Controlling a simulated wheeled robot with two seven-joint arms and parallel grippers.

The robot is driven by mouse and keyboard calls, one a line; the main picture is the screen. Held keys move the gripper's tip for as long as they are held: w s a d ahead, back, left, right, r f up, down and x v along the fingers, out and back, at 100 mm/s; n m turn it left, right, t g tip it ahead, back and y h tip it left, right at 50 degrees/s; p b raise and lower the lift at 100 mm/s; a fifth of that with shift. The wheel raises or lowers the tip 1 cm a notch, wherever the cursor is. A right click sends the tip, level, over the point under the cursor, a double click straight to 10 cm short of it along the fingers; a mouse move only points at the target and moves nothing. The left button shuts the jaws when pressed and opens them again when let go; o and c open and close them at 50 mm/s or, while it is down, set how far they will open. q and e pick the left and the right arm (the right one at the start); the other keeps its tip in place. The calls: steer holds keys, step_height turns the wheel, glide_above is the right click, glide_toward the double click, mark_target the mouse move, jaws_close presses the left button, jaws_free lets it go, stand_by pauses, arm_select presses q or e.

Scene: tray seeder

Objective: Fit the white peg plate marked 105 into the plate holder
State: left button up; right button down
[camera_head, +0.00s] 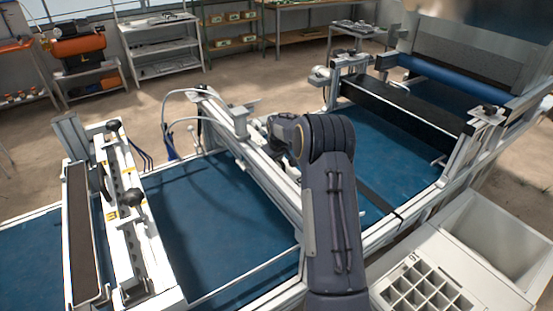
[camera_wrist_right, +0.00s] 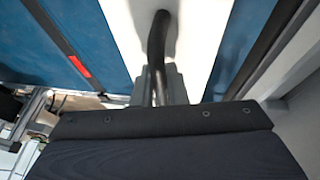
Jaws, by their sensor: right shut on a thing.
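My right arm reaches out over the seeder, and its dark gripper (camera_head: 280,130) is at the pale crossbeam (camera_head: 255,165) in the head view, partly hidden by my own wrist. In the right wrist view the grey fingers of my right gripper (camera_wrist_right: 162,82) are shut on a curved black handle (camera_wrist_right: 158,45). The handle stands on a long white surface (camera_wrist_right: 197,45), which looks like the peg plate. No 105 marking is readable. Pegs and the plate's underside are hidden. I cannot tell whether the plate touches the plate holder. My left gripper is not in view.
Blue belt (camera_head: 205,235) runs below the beam. A white unit with black knobs (camera_head: 132,197) stands on the left. A dark roller unit (camera_head: 405,105) is at the right. A white compartment box (camera_head: 420,262) and a bin (camera_head: 470,225) stand at the lower right.

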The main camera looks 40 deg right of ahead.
steer(key=shift+f, duration=0.15)
stand_by(0.6)
steer(key=c, duration=1.4)
jaws_free()
steer(key=shift+o, duration=0.2)
steer(key=shift+f, duration=0.1)
steer(key=b+v, duration=0.2)
steer(key=v, duration=0.6)
steer(key=shift+f, duration=0.1)
